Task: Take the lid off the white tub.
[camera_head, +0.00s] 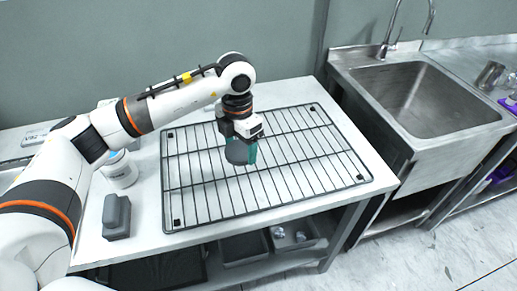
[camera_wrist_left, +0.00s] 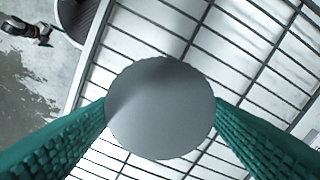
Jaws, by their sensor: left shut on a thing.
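The white tub (camera_head: 119,172) stands on the table at the left, partly behind my left arm. Its top is partly hidden, and I cannot make out its inside. My left gripper (camera_head: 240,155) is over the wire rack, well to the right of the tub. Its green fingers are shut on a round grey lid (camera_head: 236,152), one finger at each side. In the left wrist view the lid (camera_wrist_left: 160,108) fills the space between the fingers, with the rack behind it. My right gripper is not in view.
The black wire rack (camera_head: 205,205) covers much of the white table (camera_head: 150,238). A dark grey block (camera_head: 116,217) stands in front of the tub. A metal sink (camera_head: 425,100) is at the right. Grey bins (camera_head: 243,248) sit on the shelf below.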

